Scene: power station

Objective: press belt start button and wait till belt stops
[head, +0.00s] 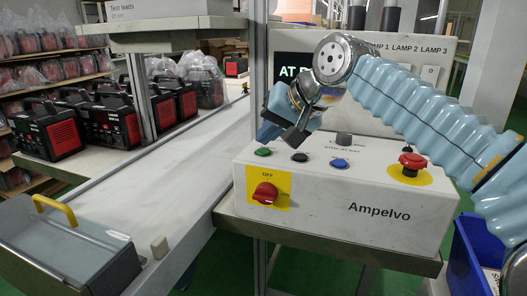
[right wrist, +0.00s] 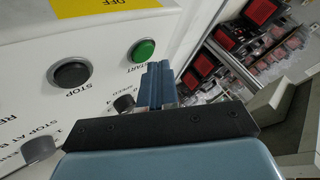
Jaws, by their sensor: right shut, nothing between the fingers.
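The white control box (head: 345,205) carries a green button (head: 263,152), a black button (head: 299,157) and a blue button (head: 339,163) on its top. In the right wrist view the green button (right wrist: 142,50) is marked START and the black button (right wrist: 72,73) STOP. My right gripper (head: 280,134) hangs over the left end of the box, close above the green button. Its fingers (right wrist: 157,82) are shut and empty, pointing close beside the green button; a gap seems to remain. The belt (head: 170,170) runs along the left. My left gripper is not in view.
A red emergency stop (head: 412,162) and a red rotary switch (head: 265,193) sit on the box. Several black-and-red power stations (head: 48,130) stand beside the belt. A clear bin with a yellow handle (head: 65,240) is at the belt's near end. A blue crate (head: 470,260) stands lower right.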

